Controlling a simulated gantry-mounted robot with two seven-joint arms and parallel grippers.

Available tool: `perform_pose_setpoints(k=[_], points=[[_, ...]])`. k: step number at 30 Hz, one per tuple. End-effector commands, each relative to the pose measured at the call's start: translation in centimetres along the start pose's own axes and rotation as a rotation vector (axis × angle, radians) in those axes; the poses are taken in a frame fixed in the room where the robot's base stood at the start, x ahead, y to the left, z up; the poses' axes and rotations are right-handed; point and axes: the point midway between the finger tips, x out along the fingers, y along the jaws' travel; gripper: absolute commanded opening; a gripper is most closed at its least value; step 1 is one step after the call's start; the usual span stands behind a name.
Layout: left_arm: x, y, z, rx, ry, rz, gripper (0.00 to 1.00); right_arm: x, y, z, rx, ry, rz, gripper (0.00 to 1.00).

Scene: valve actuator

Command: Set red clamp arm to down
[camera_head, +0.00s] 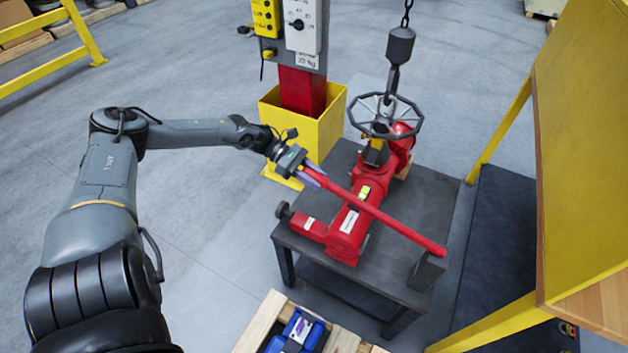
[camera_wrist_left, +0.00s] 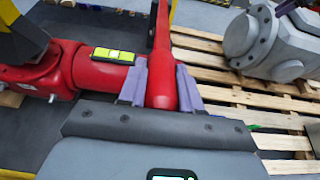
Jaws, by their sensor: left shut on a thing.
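The red clamp arm (camera_head: 395,222) is a long red bar lying slantwise across the red valve actuator (camera_head: 345,232) on a dark table (camera_head: 435,195). It runs from my gripper at upper left to the table's right side at lower right. My left gripper (camera_head: 313,177) is shut on the bar's upper left end. In the left wrist view, the purple fingers (camera_wrist_left: 160,85) sit on either side of the bar's rounded end (camera_wrist_left: 161,50). A yellow-green level (camera_head: 365,192) sits on the actuator. My right gripper is not in view.
A grey handwheel (camera_head: 385,115) and a hanging chain with a dark weight (camera_head: 400,45) stand behind the actuator. A yellow bin (camera_head: 330,105) with a control post is beyond the gripper. A yellow-framed panel (camera_head: 585,130) borders the right. Pallets (camera_wrist_left: 285,140) carry a grey valve (camera_wrist_left: 275,45).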

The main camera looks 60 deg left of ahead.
Motion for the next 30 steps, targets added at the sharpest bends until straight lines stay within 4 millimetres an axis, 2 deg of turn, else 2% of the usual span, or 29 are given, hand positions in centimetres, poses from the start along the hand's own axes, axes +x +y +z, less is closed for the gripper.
perform_pose_setpoints(k=[1,3,12,19,30], points=[[0.9,0.1,-2.5,-0.002,-0.026,0.001,0.00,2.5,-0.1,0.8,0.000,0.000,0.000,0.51],[1.3,0.1,-3.9,-0.002,-0.065,-0.003,0.00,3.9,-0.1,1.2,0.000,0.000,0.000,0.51],[2.8,0.2,-8.3,-0.001,-0.193,-0.008,0.00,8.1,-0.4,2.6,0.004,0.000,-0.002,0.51],[3.4,0.2,-9.8,-0.001,-0.247,-0.010,0.00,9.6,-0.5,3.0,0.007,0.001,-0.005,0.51],[3.6,0.1,-10.3,-0.003,-0.261,-0.009,0.00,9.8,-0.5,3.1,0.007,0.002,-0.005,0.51]])
